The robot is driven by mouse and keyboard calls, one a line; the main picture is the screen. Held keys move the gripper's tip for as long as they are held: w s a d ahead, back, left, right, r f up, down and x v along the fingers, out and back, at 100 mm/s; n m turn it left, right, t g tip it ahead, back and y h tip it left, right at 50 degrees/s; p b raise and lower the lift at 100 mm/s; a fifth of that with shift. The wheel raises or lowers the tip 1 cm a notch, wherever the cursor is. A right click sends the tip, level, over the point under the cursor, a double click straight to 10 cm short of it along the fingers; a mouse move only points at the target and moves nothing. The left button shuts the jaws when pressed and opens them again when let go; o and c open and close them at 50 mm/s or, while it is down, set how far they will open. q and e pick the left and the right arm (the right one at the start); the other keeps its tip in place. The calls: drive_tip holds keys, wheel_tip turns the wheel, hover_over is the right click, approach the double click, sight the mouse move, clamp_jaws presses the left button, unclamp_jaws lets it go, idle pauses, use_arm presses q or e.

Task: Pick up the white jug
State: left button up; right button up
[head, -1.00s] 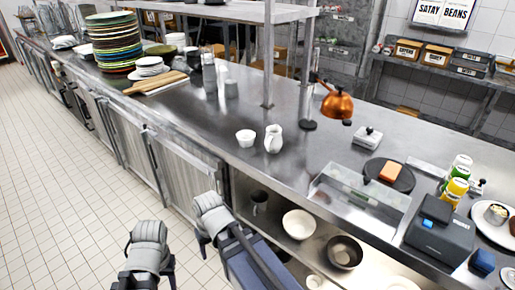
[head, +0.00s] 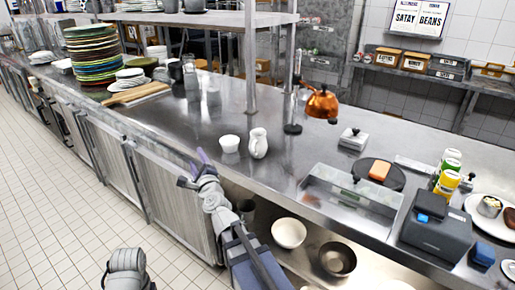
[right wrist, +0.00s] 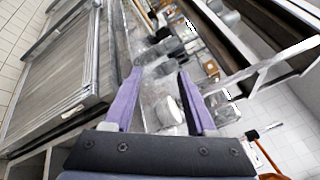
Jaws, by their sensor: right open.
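The white jug (head: 258,143) stands upright on the steel counter near its front edge, just right of a small white bowl (head: 229,143). My right gripper (head: 192,169), with purple fingers, is open and empty in front of the counter edge, left of the jug and apart from it. In the right wrist view the open fingers (right wrist: 160,85) frame a stretch of counter. A white vessel (right wrist: 168,112) shows between them; I cannot tell whether it is the jug or the bowl. Part of my left arm shows at the bottom of the head view, its gripper out of sight.
A copper kettle (head: 321,103) and a shelf post (head: 251,60) stand behind the jug. A clear-sided box (head: 352,190) is to the right. Plate stacks (head: 90,50) and a wooden board (head: 138,93) are far left. The counter left of the bowl is bare.

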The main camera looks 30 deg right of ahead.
drive_tip(key=s+d+r+m+g+h, duration=0.1)
drive_tip(key=s+d+r+m+h, duration=0.1)
drive_tip(key=d+m+h, duration=0.65)
drive_tip(key=m+g+h, duration=0.3)
drive_tip(key=m+g, duration=0.2)
drive_tip(key=m, duration=0.6)
approach(253, 146)
drive_tip(key=x, duration=0.3)
drive_tip(key=shift+s+d, duration=0.1)
drive_tip(key=shift+x, duration=4)
drive_tip(key=shift+a, duration=0.2)
clamp_jaws()
